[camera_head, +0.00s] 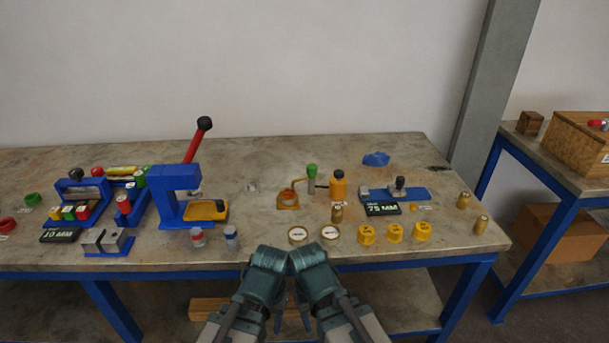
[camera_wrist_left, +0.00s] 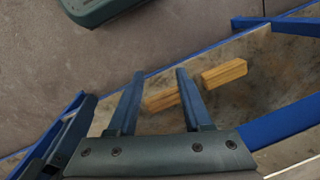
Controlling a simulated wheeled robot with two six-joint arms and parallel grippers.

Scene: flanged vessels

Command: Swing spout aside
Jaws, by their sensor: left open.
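A yellow bottle (camera_head: 338,188) with a dark cap stands upright near the middle of the table. A thin dark piece sticks out from its left side, which may be the spout; it is too small to tell. Beside it stands a green-capped vial (camera_head: 311,180), and left of that an orange ring-shaped stand (camera_head: 288,198) with a thin arm. My left gripper (camera_head: 279,318) hangs in front of the table's front edge, away from these. In the left wrist view its fingers (camera_wrist_left: 160,74) are apart and empty. My right gripper is mostly hidden by its arm.
Yellow caps (camera_head: 394,232), two round lids (camera_head: 298,235) and brass pieces (camera_head: 480,224) stand near the front and right. A blue press (camera_head: 170,195) with a red lever stands left. Wooden beams (camera_wrist_left: 224,73) lie on the lower shelf. A second table stands right.

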